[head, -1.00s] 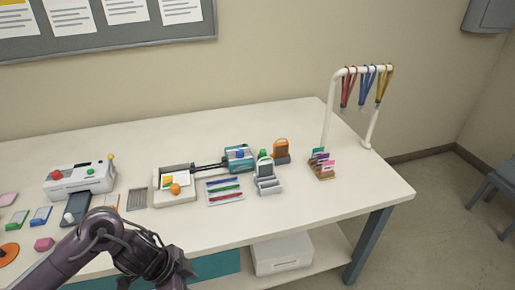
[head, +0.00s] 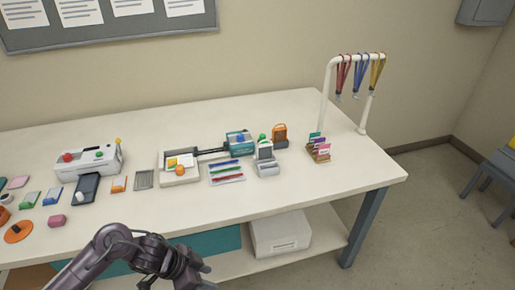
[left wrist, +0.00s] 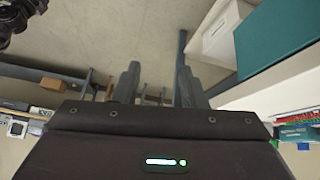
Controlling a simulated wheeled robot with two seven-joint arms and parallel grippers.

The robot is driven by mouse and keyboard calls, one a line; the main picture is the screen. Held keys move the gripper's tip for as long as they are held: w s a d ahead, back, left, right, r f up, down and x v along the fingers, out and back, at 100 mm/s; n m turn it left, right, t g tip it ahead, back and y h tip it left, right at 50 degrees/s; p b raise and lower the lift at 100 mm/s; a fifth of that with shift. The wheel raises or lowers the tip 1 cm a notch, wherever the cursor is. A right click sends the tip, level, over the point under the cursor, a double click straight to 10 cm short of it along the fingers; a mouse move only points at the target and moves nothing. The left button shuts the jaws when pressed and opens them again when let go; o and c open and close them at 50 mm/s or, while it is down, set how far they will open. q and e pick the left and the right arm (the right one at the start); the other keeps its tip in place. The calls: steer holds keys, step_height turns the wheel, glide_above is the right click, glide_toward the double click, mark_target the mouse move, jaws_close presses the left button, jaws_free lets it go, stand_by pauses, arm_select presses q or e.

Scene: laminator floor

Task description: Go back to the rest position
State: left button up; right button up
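My left arm (head: 115,250) comes in from the lower left of the head view, in front of the white table (head: 330,190). Its gripper end is at the bottom edge of that view, and the fingertips are not clear there. In the left wrist view my left gripper (left wrist: 158,82) shows two dark fingers standing apart with nothing between them, and floor shows behind. My right gripper does not show clearly in either view.
On the table are a white laminator (head: 88,160), a tray (head: 180,181), a teal device (head: 240,142), a card holder (head: 318,152) and a lanyard rack (head: 326,90). A white box (head: 280,235) sits on the lower shelf. Floor at the right is open before a chair (head: 490,172).

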arm_select(q)
steer(key=s+a+f+n+t, duration=0.1)
steer(key=f+n, duration=0.1)
steer(key=f, duration=0.6)
steer(key=a+f+n+t+y+b, duration=0.1)
steer(key=a+f+n, duration=0.15)
steer(key=f, duration=0.65)
steer(key=s+a+f+n+t, duration=0.1)
steer(key=f+n, duration=0.2)
steer(key=f, duration=0.5)
steer(key=s+a+f+n+g+y, duration=0.1)
steer(key=s+f, duration=0.5)
steer(key=s, duration=0.4)
steer(key=s+a+f+g+y+b, duration=0.1)
steer(key=s+a+f+y, duration=0.1)
steer(key=s+f, duration=0.4)
steer(key=s+a+f+n+g+y, duration=0.1)
steer(key=s+f, duration=0.5)
steer(key=s, duration=0.9)
steer(key=shift+s+a+f+n+g+y, duration=0.2)
steer(key=shift+a+n+g+y, duration=0.15)
steer(key=shift+a+g+y, duration=0.2)
